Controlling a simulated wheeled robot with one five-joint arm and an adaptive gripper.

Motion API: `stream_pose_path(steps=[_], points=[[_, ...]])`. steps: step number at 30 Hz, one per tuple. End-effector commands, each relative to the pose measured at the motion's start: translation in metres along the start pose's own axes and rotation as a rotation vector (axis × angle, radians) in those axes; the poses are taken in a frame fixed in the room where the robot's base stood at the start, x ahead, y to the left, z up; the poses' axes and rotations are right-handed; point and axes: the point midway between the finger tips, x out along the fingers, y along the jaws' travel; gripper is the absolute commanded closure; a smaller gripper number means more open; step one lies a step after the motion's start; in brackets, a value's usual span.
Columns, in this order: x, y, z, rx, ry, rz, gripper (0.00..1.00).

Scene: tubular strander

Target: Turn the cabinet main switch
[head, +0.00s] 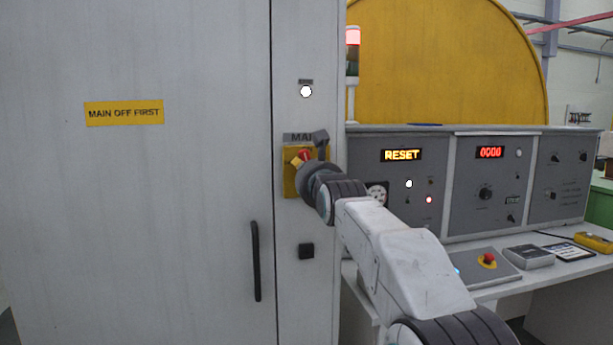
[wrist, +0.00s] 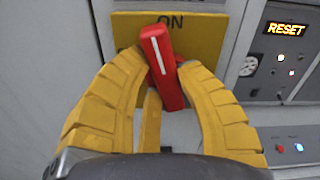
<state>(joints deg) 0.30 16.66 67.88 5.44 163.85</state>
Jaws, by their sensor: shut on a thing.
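The main switch has a red handle (wrist: 163,65) with a white line on it, set on a yellow plate (wrist: 205,32) marked ON at the top. The handle's top leans a little left of upright in the wrist view. My gripper (wrist: 160,72) is shut on the red handle, its yellow fingers on either side. In the head view, the yellow plate (head: 289,182) sits on the cabinet's narrow right panel, under a partly hidden MAIN label (head: 299,137). My gripper (head: 303,160) is at the plate there and hides most of the switch.
A white lamp (head: 306,91) glows above the switch. A black handle (head: 256,261) is on the cabinet door, with a MAIN OFF FIRST label (head: 124,112). To the right, a control desk shows RESET (head: 401,155), and a beacon (head: 352,38) glows red.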

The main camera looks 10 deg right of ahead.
Motion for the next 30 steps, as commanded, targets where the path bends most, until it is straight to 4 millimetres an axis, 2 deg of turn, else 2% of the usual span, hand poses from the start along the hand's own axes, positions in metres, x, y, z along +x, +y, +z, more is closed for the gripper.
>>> stream_pose_path(steps=[17, 18, 26, 30], points=[[0.0003, 0.0003, 0.0004, 0.033, 0.000, 0.001, 1.00], [0.0003, 0.0003, 0.0003, 0.033, 0.000, 0.001, 0.67], [0.0002, 0.0000, 0.0000, 0.033, 0.001, 0.000, 0.43], [0.0002, -0.0001, 0.0001, 0.033, 0.001, 0.000, 0.42]])
